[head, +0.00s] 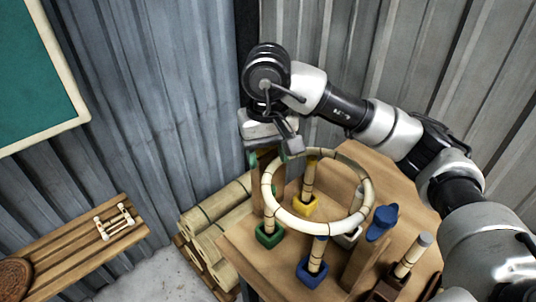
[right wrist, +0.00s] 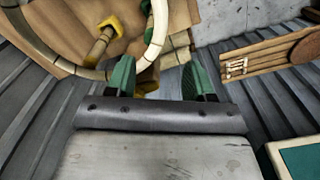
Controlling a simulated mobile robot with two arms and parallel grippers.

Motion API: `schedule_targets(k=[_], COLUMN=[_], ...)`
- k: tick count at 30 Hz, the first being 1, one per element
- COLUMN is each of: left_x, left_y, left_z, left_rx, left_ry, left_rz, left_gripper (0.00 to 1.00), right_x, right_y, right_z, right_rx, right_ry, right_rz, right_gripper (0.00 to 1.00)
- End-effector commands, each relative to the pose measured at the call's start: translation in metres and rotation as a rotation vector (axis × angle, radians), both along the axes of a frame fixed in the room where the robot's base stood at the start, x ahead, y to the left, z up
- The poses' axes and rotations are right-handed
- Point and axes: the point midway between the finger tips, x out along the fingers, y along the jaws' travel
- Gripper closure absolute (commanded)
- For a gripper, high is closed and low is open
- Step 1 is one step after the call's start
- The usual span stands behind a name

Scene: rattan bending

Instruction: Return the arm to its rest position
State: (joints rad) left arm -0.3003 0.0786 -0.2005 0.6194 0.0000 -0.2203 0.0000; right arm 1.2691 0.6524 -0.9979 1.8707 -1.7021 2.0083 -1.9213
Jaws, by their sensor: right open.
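My right arm comes in from the right in the head view and bends down at the back left of the wooden table. My right gripper (head: 266,160) is partly hidden by its own wrist there. In the right wrist view its green fingers (right wrist: 158,78) stand apart. A pale rattan ring (head: 269,202) sits level on upright posts, just in front of the gripper; it also shows in the right wrist view (right wrist: 158,35), close to one finger. I cannot tell whether they touch. My left gripper is not in view.
The posts have green (head: 269,236), yellow (head: 305,206) and blue (head: 311,271) bases on the table (head: 252,268). A blue-topped object (head: 382,221) stands at the right. Bundled poles (head: 213,208) lie left of the table, beyond them a bench (head: 70,250). Corrugated walls stand close behind my arm.

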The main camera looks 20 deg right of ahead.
Motion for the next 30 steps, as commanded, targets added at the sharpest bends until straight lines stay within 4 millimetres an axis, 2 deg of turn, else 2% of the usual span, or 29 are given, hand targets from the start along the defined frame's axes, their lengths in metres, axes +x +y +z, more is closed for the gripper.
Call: schedule_targets(k=[6,21,23,30], left_x=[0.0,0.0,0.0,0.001], left_y=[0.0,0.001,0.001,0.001], left_z=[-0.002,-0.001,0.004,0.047], left_rx=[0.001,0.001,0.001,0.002], left_ry=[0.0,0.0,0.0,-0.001], left_rz=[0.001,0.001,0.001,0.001], left_gripper=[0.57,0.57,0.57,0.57], right_x=[0.0,0.0,0.0,0.0], right_y=[-0.001,0.0,0.0,0.0], right_z=[0.015,0.016,0.021,0.064], right_rx=[-0.001,0.0,0.0,0.0], right_ry=[0.0,0.001,0.0,0.0], right_rz=[-0.003,-0.003,-0.002,-0.002], right_gripper=[0.47,0.47,0.47,0.47])
